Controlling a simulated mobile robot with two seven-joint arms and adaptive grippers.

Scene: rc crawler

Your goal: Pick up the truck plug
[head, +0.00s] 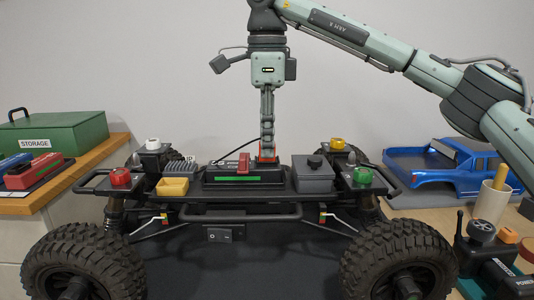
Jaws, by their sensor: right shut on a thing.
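My right gripper (266,153) points straight down over the middle of the crawler chassis. It is shut on a small red piece (266,159), which I take to be the truck plug; the fingers hide most of it. The piece is just above or touching the deck, and I cannot tell which. A second red connector (244,162) stands to its left on the black battery (230,180) with a green stripe. A thin black cable arcs from the deck up towards the gripper. My left gripper is not in view.
The chassis deck carries a yellow tray (173,187), a grey box (313,174), and red (120,177) and green (362,175) caps. Left is a bench with a green storage box (55,135). Right are a blue truck body (446,168) and a cup (491,205).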

